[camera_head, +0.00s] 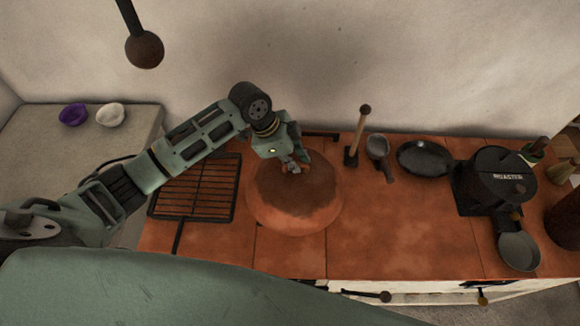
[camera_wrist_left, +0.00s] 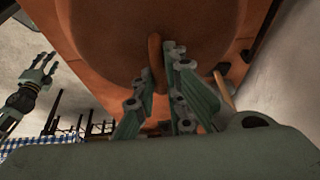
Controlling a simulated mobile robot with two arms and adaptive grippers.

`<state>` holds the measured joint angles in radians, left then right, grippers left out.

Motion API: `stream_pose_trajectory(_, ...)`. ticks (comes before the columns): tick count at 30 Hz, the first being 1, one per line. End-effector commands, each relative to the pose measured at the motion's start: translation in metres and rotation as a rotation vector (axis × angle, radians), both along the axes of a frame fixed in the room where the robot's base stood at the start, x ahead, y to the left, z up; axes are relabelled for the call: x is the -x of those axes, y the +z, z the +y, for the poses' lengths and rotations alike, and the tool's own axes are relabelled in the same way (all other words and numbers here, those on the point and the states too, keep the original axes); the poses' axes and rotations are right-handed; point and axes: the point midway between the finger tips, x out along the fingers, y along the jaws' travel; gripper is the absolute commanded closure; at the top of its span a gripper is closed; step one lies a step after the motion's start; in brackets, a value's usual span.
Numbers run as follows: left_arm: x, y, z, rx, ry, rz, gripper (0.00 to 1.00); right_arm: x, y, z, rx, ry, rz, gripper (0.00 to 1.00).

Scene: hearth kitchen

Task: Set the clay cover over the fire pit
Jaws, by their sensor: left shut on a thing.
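The clay cover (camera_head: 295,215) is a wide orange dome with a dark, sooty top, at the middle of the tiled counter in the head view. Its underside edge hides what lies beneath, and I cannot tell whether it rests or hangs slightly above. No fire pit opening shows. My left gripper (camera_head: 292,166) is over the dome's top. In the left wrist view my left gripper (camera_wrist_left: 158,75) is shut on the cover's clay handle (camera_wrist_left: 154,50), with a finger on each side. My right gripper (camera_wrist_left: 42,66) shows at the left of that view, fingers apart and empty, away from the cover.
A black grill grate (camera_head: 200,188) lies just left of the cover. Bare counter (camera_head: 400,225) lies right of the cover.

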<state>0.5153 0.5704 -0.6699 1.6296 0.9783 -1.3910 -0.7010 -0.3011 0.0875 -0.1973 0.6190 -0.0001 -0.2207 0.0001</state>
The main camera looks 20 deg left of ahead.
Motion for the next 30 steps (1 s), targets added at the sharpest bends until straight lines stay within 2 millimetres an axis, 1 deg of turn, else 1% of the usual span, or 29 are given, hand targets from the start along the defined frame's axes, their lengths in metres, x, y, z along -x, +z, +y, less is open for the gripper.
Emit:
stream_pose_trajectory(1, 0.0, 0.001, 0.004, 0.004, 0.002, -0.004, 1.0, 0.0, 0.003, 0.001, -0.001, 0.0, 0.0, 0.6)
stream_pose_trajectory(5, 0.001, -0.004, 0.008, 0.006, 0.0, -0.005, 1.0, 0.0, 0.004, 0.004, -0.004, -0.001, 0.0, 0.6)
stream_pose_trajectory(8, 0.001, -0.013, 0.008, 0.005, 0.001, -0.002, 1.0, 0.0, 0.009, 0.007, -0.008, -0.001, 0.0, 0.6)
stream_pose_trajectory(12, 0.002, -0.032, 0.008, 0.005, 0.001, -0.001, 1.0, 0.0, 0.015, 0.012, -0.013, -0.001, 0.0, 0.6)
stream_pose_trajectory(15, 0.001, -0.041, 0.008, 0.004, 0.001, -0.005, 1.0, 0.0, 0.017, 0.013, -0.016, -0.001, -0.001, 0.6)
stream_pose_trajectory(28, 0.0, -0.048, 0.009, 0.004, 0.0, -0.005, 1.0, -0.001, 0.013, 0.009, -0.011, 0.001, -0.002, 0.6)
stream_pose_trajectory(29, 0.002, -0.05, 0.009, 0.001, 0.0, -0.001, 0.88, -0.001, 0.013, 0.008, -0.01, 0.002, -0.002, 0.6)
stream_pose_trajectory(30, 0.002, -0.049, 0.009, 0.001, -0.001, -0.002, 0.85, -0.001, 0.014, 0.007, -0.009, 0.002, -0.002, 0.6)
